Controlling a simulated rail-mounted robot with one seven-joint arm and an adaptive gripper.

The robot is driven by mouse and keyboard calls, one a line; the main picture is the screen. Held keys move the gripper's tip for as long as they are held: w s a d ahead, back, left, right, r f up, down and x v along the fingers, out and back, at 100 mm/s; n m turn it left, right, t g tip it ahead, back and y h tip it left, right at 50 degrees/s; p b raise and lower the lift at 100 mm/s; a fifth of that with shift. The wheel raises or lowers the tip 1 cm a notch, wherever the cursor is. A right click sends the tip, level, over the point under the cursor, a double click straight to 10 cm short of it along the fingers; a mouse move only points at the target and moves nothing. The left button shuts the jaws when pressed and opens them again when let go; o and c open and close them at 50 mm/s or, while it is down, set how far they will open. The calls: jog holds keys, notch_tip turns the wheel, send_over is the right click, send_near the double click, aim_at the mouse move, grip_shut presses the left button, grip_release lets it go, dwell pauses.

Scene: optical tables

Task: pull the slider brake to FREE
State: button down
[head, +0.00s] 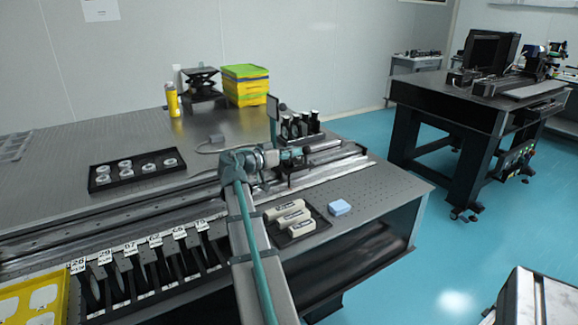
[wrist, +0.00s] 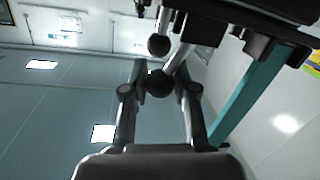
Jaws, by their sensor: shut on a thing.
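My gripper (head: 303,153) reaches in from the left over the rail on the near table, at the slider with its dark upright parts. In the wrist view the two fingers of my gripper (wrist: 161,78) stand on either side of a black ball knob (wrist: 160,84) on a pale rod, which I take for the brake lever, and they are shut on it. A second black ball knob (wrist: 158,44) shows just beyond, on another rod. In the head view my gripper hides the lever, and no FREE marking can be read.
The long rail (head: 335,163) runs along the table. Several dark-mounted optics (head: 300,126) stand close behind my gripper. A black tray with several round parts (head: 137,168) lies left.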

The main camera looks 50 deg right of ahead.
jog(key=shift+s+a+f+m+b, duration=0.2)
jog(key=shift+s+f+m+b, duration=0.25)
jog(key=shift+m+b, duration=0.9)
jog(key=shift+s+r+n+b, duration=0.1)
jog(key=shift+r+n+b, duration=0.05)
jog(key=shift+n+b, duration=0.3)
jog(key=c, duration=1.2)
grip_release()
jog(key=shift+r, duration=0.1)
notch_tip(320, 180, up, 10)
jog(key=shift+f, duration=0.1)
